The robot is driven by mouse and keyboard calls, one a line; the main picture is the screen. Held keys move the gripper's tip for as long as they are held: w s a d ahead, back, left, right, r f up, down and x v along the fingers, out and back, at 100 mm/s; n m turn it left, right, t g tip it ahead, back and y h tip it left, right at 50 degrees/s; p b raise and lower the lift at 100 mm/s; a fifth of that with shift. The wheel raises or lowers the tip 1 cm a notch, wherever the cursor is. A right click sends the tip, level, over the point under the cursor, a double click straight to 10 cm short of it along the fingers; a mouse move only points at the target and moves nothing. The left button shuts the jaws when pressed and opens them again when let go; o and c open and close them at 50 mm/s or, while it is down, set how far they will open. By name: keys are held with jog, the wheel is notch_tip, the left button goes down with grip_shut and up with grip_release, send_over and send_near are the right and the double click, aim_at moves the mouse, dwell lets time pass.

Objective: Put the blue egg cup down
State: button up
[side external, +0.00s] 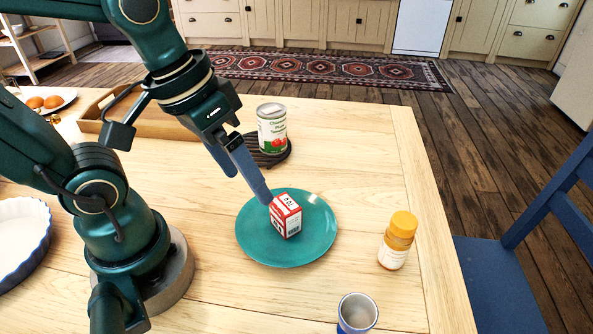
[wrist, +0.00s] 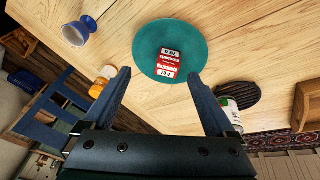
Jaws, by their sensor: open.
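The blue egg cup (side external: 357,315) stands upright on the table at the bottom edge of the side view, partly cut off by the frame. It also shows in the wrist view at the upper left (wrist: 79,32), clear of everything around it. My gripper (side external: 250,185) is open and empty in the side view, above the left part of the teal plate (side external: 262,252). In the wrist view its two blue fingers (wrist: 160,82) are spread wide, with nothing between them. A red and white box (side external: 286,216) sits on the plate near the fingertips; I cannot tell whether they touch.
A bottle with an orange cap (side external: 397,242) stands right of the plate. A can (side external: 271,130) stands on a dark round trivet (side external: 285,157) behind it. A wooden tray (side external: 150,127) and a white dish (side external: 22,240) are at left. Table between plate and egg cup is clear.

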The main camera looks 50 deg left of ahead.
jog(key=shift+s+a+r+m+t+y, duration=0.1)
jog(key=shift+a+r+m+t+y, duration=0.2)
jog(key=shift+a+t, duration=0.25)
jog(key=shift+a+r+m+t+y, duration=0.3)
jog(key=shift+a+t, duration=0.1)
jog(key=shift+t, duration=0.15)
dwell(0.5)
